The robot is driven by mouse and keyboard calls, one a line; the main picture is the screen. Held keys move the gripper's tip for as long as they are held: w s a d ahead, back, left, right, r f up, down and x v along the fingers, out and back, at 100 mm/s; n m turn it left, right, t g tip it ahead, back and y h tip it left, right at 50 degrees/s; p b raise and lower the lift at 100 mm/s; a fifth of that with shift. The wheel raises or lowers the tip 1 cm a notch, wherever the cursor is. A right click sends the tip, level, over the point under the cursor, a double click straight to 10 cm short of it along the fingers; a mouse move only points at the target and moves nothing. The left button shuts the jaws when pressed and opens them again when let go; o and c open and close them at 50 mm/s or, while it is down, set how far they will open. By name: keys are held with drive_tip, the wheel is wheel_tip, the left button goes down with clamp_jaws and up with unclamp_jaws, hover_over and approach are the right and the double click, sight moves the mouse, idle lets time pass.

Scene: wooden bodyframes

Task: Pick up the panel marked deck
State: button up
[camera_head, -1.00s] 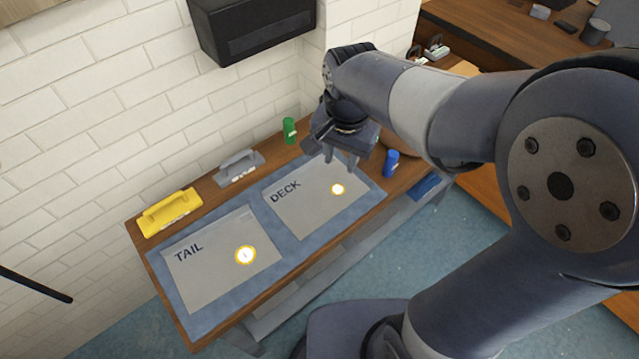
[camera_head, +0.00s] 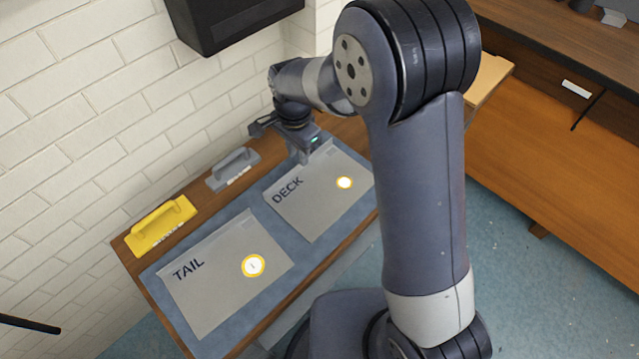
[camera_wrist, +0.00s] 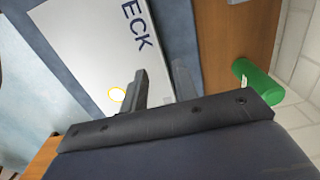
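The light grey panel marked DECK (camera_head: 320,200) lies flat on the blue mat (camera_head: 245,200), with a yellow-ringed white disc near its right side. My gripper (camera_head: 300,156) is at the panel's far edge, near its upper corner. In the wrist view the panel (camera_wrist: 85,45) shows with part of its lettering and its disc. My gripper's two fingers (camera_wrist: 163,88) stand apart there, one over the panel and one over the mat, with the panel's edge between them. The gap looks empty; I cannot tell whether either finger touches the panel.
The panel marked TAIL (camera_head: 225,275) lies to the left. A yellow handled tool (camera_head: 160,226) and a grey one (camera_head: 233,170) stand along the wall side. A black box (camera_head: 230,20) hangs on the wall above.

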drive_tip(key=shift+w+f+p, duration=0.2)
drive_tip(key=shift+f+p, duration=0.05)
drive_tip(key=shift+f, duration=1.1)
drive_tip(key=shift+w+f+p, duration=0.15)
drive_tip(key=shift+f+p, duration=0.1)
drive_tip(key=shift+f, duration=1.1)
clamp_jaws()
